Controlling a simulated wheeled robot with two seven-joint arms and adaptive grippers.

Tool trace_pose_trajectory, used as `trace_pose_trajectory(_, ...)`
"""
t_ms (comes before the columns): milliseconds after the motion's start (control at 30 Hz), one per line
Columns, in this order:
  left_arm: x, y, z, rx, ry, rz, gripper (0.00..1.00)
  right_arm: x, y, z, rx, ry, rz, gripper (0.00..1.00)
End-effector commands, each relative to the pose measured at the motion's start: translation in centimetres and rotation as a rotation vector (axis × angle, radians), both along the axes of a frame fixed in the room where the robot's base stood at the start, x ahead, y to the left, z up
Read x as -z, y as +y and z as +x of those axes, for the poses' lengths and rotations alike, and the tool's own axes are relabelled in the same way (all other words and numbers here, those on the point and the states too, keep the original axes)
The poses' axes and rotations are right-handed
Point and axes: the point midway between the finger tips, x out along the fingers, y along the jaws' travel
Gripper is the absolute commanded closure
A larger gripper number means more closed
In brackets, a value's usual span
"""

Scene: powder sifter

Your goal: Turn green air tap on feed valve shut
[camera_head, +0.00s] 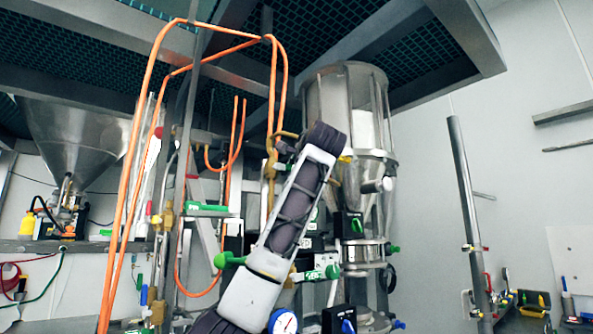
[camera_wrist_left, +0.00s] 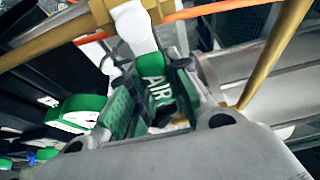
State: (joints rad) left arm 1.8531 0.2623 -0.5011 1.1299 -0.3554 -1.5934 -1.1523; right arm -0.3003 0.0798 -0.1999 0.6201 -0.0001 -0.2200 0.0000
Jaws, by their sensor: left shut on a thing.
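In the left wrist view, the green air tap (camera_wrist_left: 157,88) is a green handle with white "AIR" lettering, beside a brass pipe. My left gripper (camera_wrist_left: 150,100) is shut on this handle, a finger on each side of it. In the head view, my left gripper (camera_head: 287,145) is at the top of my raised arm, next to a brass pipe (camera_head: 270,165) left of the clear-walled sifter vessel (camera_head: 345,105). The handle itself is hidden there behind the arm and gripper. My right gripper is not in view.
A second green tap handle (camera_wrist_left: 75,115) is close by on the left in the wrist view. Orange hoses (camera_head: 130,170) loop left of my arm. A steel hopper (camera_head: 75,135) hangs at the left. A steel post (camera_head: 462,190) stands at the right, with open space before it.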

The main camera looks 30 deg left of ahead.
Motion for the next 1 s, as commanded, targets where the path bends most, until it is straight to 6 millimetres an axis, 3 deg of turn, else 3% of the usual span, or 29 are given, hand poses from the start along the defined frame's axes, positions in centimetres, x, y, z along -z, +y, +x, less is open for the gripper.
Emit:
trace_pose_trajectory(33,0.2,-0.1,0.1,0.001,0.005,-0.001,1.00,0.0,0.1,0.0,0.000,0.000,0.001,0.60)
trace_pose_trajectory(67,0.2,-0.1,0.1,0.000,0.005,-0.001,0.80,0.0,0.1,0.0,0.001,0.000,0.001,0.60)
trace_pose_trajectory(233,0.2,-0.1,0.1,0.000,0.004,-0.001,0.59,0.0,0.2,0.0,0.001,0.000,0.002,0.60)
trace_pose_trajectory(667,0.1,-0.2,-0.1,0.000,0.001,0.000,0.59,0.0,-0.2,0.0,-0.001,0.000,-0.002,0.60)
trace_pose_trajectory(1000,0.0,-2.2,-2.0,0.001,0.000,0.001,0.59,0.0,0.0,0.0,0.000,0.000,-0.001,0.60)
